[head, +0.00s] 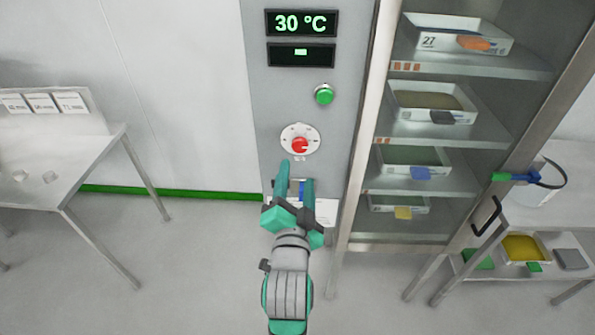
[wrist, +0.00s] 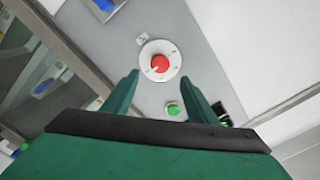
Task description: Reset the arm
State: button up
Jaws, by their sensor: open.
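My gripper (head: 295,180) is open and empty, with its green fingers pointing at the grey control panel (head: 265,100). In the head view its fingertips are just below the red knob (head: 299,145) on its round white dial. In the wrist view the two fingers (wrist: 155,100) are spread apart, and the red knob (wrist: 160,64) shows beyond them, not between them. The green button (head: 324,94) sits above the knob on the panel; it also shows in the wrist view (wrist: 173,109).
A display (head: 301,23) reads 30 °C. A metal table (head: 60,180) stands at the left. A side bench (head: 550,215) with a lower shelf stands at the right. Floor between is clear.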

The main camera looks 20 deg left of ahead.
dwell(0.5)
jog(key=s+d+f+n+h, duration=0.1)
jog(key=s+d+f, duration=0.25)
jog(key=f, duration=0.25)
jog(key=s+d+f+n+g+h, duration=0.1)
jog(key=s+d+f, duration=0.25)
jog(key=f, duration=0.25)
jog(key=s+d+f+n, duration=0.1)
jog(key=s+d+f, duration=0.2)
jog(key=s+f, duration=0.3)
jog(key=s+d+f+n+h, duration=0.1)
jog(key=s+d+f, duration=0.2)
jog(key=s, duration=0.8)
jog(key=s+d+f+n+g+h, duration=0.1)
jog(key=s+d+f+n+h, duration=0.1)
jog(key=s, duration=0.8)
notch_tip(320, 180, down, 2)
jog(key=shift+s+d, duration=0.4)
jog(key=shift+d, duration=0.45)
jog(key=shift+c, duration=0.7)
